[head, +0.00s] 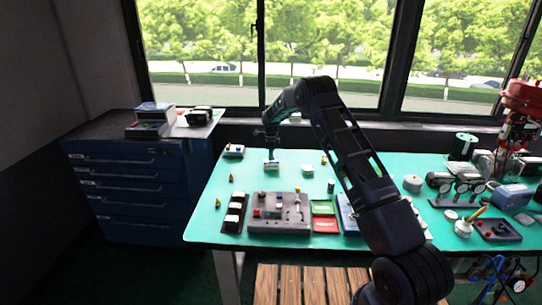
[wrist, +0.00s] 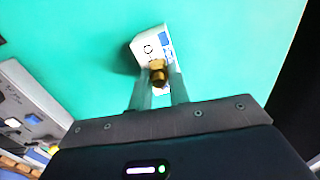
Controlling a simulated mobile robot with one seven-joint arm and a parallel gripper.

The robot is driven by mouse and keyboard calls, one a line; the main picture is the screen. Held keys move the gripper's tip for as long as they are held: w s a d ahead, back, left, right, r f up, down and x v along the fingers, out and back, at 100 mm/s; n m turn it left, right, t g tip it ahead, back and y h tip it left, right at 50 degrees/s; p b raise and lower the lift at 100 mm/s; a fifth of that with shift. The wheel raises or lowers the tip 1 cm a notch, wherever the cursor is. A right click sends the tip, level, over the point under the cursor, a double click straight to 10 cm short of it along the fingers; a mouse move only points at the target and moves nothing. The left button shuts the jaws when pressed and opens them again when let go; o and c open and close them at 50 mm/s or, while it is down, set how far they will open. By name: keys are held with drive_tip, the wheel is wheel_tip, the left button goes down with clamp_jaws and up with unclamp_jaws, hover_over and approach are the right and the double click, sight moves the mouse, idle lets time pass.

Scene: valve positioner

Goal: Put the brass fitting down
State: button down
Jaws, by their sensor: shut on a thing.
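The brass fitting (wrist: 158,72) is between the two fingertips of my gripper (wrist: 159,84), which is shut on it. A white box (wrist: 148,45) with blue and dark markings lies just beyond the fitting in the wrist view. The fitting overlaps the box's near part in that view, and I cannot tell whether they touch. The fitting is too small to make out there.
A grey fixture (head: 265,227) stands at the bench's front, beside a dark rack of white blocks (head: 234,212) and a red tray (head: 325,225). Small yellow-tipped items stand at the left. Gauges and devices crowd the right. Teal surface around the white box is mostly clear.

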drive_tip(key=shift+f, duration=0.15)
drive_tip(key=c, duration=1.3)
unclamp_jaws()
